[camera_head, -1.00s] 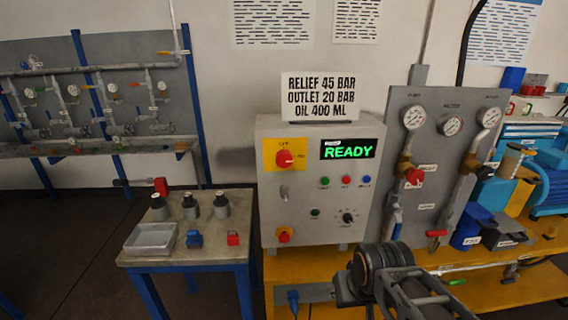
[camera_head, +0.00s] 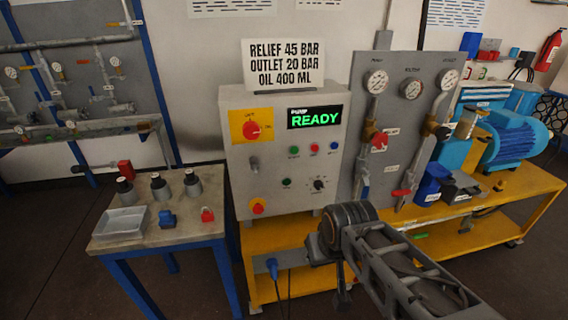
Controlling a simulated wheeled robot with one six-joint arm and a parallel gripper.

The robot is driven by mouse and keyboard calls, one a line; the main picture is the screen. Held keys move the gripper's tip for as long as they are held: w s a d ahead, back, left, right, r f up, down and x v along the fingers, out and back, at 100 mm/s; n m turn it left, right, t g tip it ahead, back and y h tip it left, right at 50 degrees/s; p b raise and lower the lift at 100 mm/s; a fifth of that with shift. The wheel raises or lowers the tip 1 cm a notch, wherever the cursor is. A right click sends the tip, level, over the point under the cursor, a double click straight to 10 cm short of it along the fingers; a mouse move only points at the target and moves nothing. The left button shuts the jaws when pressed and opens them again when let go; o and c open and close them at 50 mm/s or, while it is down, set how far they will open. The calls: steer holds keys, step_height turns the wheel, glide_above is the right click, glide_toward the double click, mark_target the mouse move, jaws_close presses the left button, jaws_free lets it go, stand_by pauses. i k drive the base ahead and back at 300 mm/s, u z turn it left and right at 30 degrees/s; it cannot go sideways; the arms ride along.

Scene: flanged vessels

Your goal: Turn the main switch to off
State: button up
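The main switch (camera_head: 251,130) is a round red knob on a yellow plate at the upper left of the grey control panel (camera_head: 238,188). A label above the knob seems to read OFF, and one at its right seems to read ON. A small pale mark on the knob appears to lie toward the right. My arm enters from the lower right and ends in front of the panel's lower right. A dark part that appears to be my gripper (camera_head: 343,290) hangs below the wrist, well below the switch and apart from it. Its fingers are not clear.
The display (camera_head: 316,118) shows READY in green. A gauge board (camera_head: 362,130) stands to the right. A side table (camera_head: 185,236) with a tray and several vessels stands left.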

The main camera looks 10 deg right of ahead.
mark_target(251, 130)
steer(key=u, duration=0.3)
steer(key=k, duration=1.05)
steer(key=u, duration=1.55)
steer(key=i, duration=0.9)
steer(key=z, duration=0.75)
steer(key=i, duration=0.8)
steer(key=z, duration=0.8)
